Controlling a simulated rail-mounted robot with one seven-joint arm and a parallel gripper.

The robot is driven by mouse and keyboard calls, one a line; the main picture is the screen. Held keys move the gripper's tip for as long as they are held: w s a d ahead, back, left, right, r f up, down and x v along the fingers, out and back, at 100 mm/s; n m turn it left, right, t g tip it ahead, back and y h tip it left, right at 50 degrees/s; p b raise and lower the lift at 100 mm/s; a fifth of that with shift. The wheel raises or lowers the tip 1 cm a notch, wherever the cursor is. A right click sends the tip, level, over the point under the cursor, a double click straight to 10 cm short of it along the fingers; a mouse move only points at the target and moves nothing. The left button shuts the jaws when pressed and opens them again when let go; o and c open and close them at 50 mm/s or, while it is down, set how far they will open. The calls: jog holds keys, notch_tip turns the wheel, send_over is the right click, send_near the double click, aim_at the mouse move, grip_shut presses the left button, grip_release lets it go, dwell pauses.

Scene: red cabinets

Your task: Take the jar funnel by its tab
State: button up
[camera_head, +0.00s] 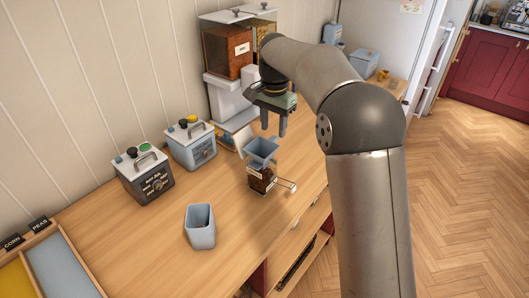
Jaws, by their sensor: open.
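The jar funnel (261,150) is a grey-blue square hopper. It sits on top of a glass jar (259,179) with dark brown contents, on the wooden counter. Its tab is too small to make out for certain. My gripper (273,132) points down with its two dark fingers apart and empty. In the picture the fingers are just above the funnel's upper right rim; I cannot tell the exact gap or whether they touch it.
A dispenser with brown contents (222,55) stands behind against the wall. A dark box (147,182) and a grey-blue box (192,148) with handles are to the left. An empty grey-blue cup (200,232) stands in front. Metal handle-like parts (286,184) stick out beside the jar.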

aim_at(272, 138)
jog(key=shift+a+f+p, duration=0.1)
jog(key=shift+f+p, duration=0.55)
jog(key=shift+f, duration=2.8)
grip_shut()
